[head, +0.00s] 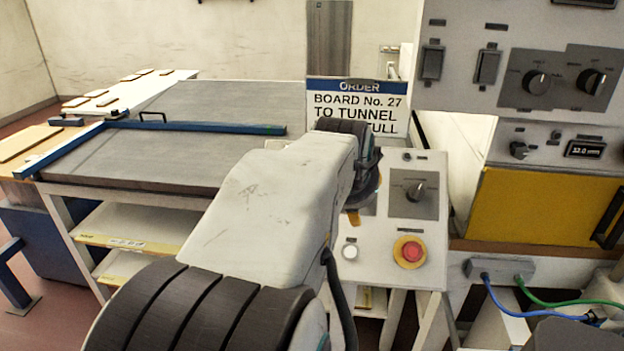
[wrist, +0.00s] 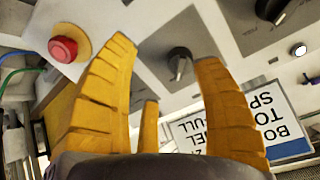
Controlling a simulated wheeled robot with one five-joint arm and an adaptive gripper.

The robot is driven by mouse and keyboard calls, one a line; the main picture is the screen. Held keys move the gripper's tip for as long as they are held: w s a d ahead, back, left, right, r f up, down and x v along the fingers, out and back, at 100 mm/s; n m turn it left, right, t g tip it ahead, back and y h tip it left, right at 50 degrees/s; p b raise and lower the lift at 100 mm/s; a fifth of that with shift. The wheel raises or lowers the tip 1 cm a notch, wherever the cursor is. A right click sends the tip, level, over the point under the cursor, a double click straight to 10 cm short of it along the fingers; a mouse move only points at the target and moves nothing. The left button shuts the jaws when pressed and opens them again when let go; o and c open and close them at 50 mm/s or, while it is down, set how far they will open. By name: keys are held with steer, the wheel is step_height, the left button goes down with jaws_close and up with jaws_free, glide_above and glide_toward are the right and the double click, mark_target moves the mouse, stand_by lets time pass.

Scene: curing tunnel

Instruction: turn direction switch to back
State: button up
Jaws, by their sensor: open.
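A dark rotary switch (head: 415,191) sits on a grey plate of the sloped control panel, above a red push button; its lettering is too small to read. In the wrist view a dark knob (wrist: 180,62) on a grey plate shows between my yellow finger tips, nearer the right one. It looks like the same switch, and contact cannot be made out. My gripper (wrist: 163,50) is open and empty. In the head view my gripper (head: 366,198) is mostly hidden behind my arm, left of the switch.
The red button (head: 411,252) on its yellow ring and a white button (head: 350,251) lie lower on the panel. An order sign (head: 357,100) stands behind it. A second knob (wrist: 272,8) shows in the wrist view. A yellow-fronted machine (head: 540,208) stands at right, a table (head: 180,155) at left.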

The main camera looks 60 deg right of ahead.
steer(key=shift+w+d+f+m+h+p, duration=0.2)
steer(key=shift+w+d+f+m+p, duration=0.25)
steer(key=shift+d, duration=0.7)
steer(key=shift+w+d+f+m+h+p, duration=0.25)
steer(key=shift+w+d+f, duration=0.2)
steer(key=shift+d, duration=0.75)
steer(key=shift+w+d+f+m+h+p, duration=0.15)
steer(key=shift+w+d+f+m+p, duration=0.35)
steer(key=shift+d, duration=0.65)
steer(key=shift+s, duration=0.1)
steer(key=shift+c, duration=0.2)
steer(key=shift+r, duration=0.1)
steer(key=c, duration=1.1)
steer(key=shift+c, duration=0.2)
